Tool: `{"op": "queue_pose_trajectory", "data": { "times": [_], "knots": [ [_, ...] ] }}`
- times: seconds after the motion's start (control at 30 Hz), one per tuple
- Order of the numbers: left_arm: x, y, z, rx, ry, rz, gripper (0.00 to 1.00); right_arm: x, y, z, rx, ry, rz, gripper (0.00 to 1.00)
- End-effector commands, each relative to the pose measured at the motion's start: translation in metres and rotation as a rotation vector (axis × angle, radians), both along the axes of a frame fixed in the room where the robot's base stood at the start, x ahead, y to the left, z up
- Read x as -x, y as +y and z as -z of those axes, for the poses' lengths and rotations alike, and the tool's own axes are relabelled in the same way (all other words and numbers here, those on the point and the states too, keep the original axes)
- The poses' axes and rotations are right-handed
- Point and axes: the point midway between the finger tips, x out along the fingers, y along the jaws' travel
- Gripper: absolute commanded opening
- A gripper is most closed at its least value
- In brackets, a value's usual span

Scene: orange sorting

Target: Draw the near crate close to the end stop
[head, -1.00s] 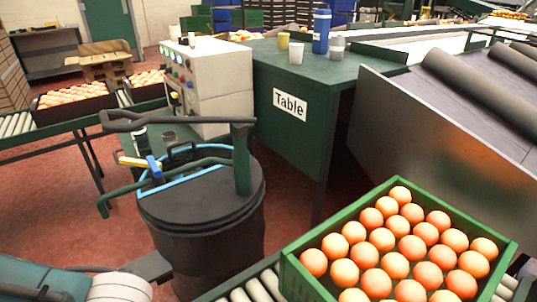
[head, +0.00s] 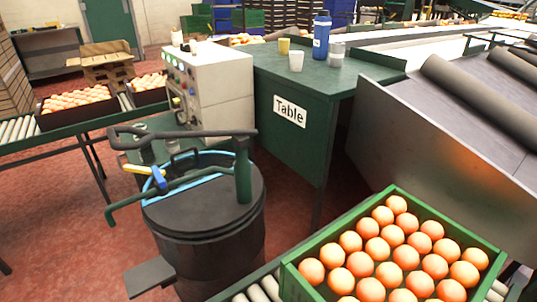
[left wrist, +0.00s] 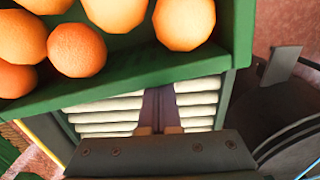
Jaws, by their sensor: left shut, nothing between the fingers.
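A green crate (head: 395,268) full of oranges sits on the roller conveyor at the lower right of the head view, cut off by the bottom edge. Its green wall (left wrist: 150,75) and several oranges fill the top of the left wrist view. My left gripper (left wrist: 160,95) is shut and empty, its fingers over the pale rollers beside the crate wall. Whether the fingertips touch the wall, I cannot tell. The left gripper does not show in the head view. My right gripper is in neither view. I cannot make out the end stop.
A dark round drum (head: 205,225) with pipes on top stands left of the conveyor rollers (head: 262,288). A green table (head: 300,150) with cups and a blue bottle stands behind. A metal-sided chute (head: 430,150) rises beyond the crate. Crates of oranges (head: 75,110) stand at far left.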

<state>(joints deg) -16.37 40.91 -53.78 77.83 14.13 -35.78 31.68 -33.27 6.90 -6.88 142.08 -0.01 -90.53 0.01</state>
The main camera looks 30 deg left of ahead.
Motion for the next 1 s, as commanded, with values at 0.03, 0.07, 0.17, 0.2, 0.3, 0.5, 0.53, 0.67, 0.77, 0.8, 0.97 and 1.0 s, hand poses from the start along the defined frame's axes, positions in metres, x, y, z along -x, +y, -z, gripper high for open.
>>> {"op": "queue_pose_trajectory", "data": {
  "times": [0.03,0.07,0.17,0.2,0.3,0.5,0.53,0.67,0.77,0.8,0.97,1.0],
  "knots": [
    [0.01,0.003,-0.001,-0.002,0.008,0.0,0.0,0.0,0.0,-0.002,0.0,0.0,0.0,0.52],
    [0.013,0.004,-0.001,-0.003,0.008,0.001,0.0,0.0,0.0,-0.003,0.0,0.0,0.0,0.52],
    [0.026,0.009,-0.001,-0.003,0.008,-0.001,0.0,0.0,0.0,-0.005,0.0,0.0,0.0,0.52],
    [0.031,0.011,-0.001,-0.003,0.008,0.0,0.0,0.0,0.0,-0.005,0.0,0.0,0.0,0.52],
    [0.043,0.015,-0.001,-0.002,0.008,0.001,0.0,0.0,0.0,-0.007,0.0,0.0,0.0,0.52],
    [0.067,0.024,0.0,-0.003,0.008,0.0,0.0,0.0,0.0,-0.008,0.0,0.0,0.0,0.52],
    [0.071,0.025,-0.001,-0.002,0.009,0.0,0.0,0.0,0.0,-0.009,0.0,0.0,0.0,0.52],
    [0.087,0.031,0.0,-0.001,0.007,0.0,0.0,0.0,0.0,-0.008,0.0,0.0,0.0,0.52],
    [0.099,0.035,0.0,-0.002,0.009,-0.001,0.0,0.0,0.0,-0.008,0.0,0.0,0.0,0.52],
    [0.104,0.036,0.0,-0.001,0.009,-0.002,0.0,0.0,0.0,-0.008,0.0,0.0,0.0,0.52],
    [0.123,0.044,0.0,-0.002,0.009,-0.001,0.0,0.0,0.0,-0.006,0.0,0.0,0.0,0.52],
    [0.128,0.045,0.0,-0.001,0.008,-0.001,0.0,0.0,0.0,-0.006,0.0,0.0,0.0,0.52]
  ]
}}
